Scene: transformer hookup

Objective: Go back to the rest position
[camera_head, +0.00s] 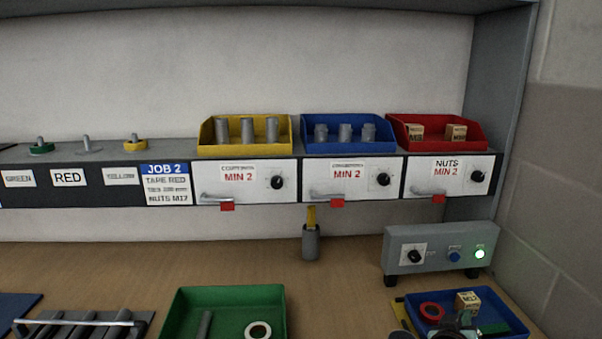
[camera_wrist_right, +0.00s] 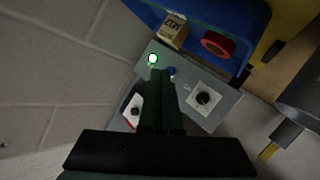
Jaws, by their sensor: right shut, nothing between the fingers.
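My right gripper (camera_head: 466,322) shows at the bottom right of the head view, in front of the blue tray (camera_head: 508,311). In the right wrist view its dark fingers (camera_wrist_right: 160,78) are together, with nothing between them. Beyond them is the grey control box (camera_wrist_right: 224,101), with a lit green lamp (camera_wrist_right: 152,58), a blue button and a black knob (camera_wrist_right: 203,98). In the head view the control box (camera_head: 432,237) stands behind the tray, and the gripper appears apart from it. My left gripper is out of view.
The blue tray holds a red tape roll (camera_head: 432,310) and a small box (camera_head: 467,301). A green tray (camera_head: 176,312) and a grey rack (camera_head: 68,326) lie to the left. A grey holder (camera_head: 311,246) stands mid-bench. The shelf carries yellow (camera_head: 204,140), blue (camera_head: 307,142) and red bins (camera_head: 437,141).

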